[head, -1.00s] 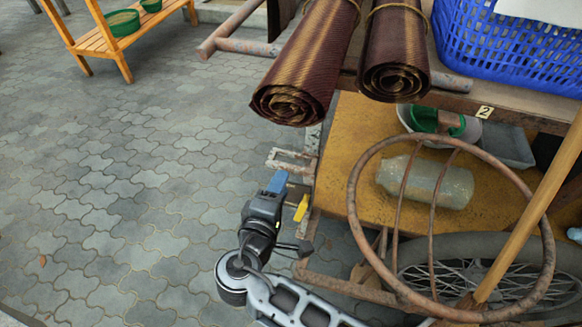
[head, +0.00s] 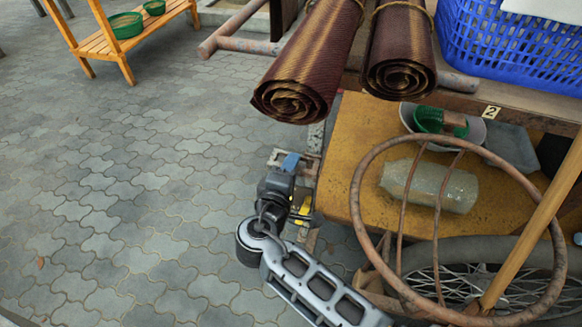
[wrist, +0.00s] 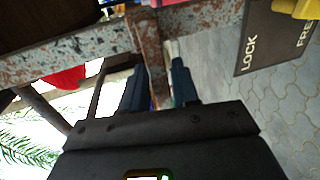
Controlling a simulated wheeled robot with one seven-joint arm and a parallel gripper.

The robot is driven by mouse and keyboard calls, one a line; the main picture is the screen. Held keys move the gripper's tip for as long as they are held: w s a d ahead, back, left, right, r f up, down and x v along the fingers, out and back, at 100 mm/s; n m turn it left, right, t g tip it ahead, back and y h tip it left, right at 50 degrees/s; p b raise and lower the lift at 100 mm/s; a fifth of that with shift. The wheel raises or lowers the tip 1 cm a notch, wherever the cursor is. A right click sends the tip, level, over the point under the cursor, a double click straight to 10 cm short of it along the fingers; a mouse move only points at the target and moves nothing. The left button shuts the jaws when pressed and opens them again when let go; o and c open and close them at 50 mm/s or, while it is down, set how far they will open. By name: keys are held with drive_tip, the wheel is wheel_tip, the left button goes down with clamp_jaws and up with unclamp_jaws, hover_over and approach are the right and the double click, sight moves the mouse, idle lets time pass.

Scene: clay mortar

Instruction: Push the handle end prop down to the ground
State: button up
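My gripper (head: 291,160) is at the near left corner of the cart, with its blue fingers against a small rusty bracket of the frame. The wrist view shows the gripper's two fingers (wrist: 160,88) apart. A peeling, rusty metal post (wrist: 149,45), likely the handle end prop, reaches down between them from a crossbar. I cannot tell whether either finger touches it. The post's lower part is hidden behind the gripper body. In the head view, my gripper and arm cover most of this corner.
A dark plate marked LOCK and FREE (wrist: 262,42) has a yellow piece (wrist: 293,8) beside it. The cart carries rolled mats (head: 300,95), a blue basket (head: 510,50) and a bottle (head: 430,185). A rusty wheel ring (head: 357,200) stands at right.

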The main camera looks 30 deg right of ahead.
clamp_jaws()
drive_tip(key=shift+f, duration=0.1)
wheel_tip(320, 180, down, 6)
drive_tip(key=b, duration=0.4)
idle(0.3)
drive_tip(key=shift+o, duration=1.2)
unclamp_jaws()
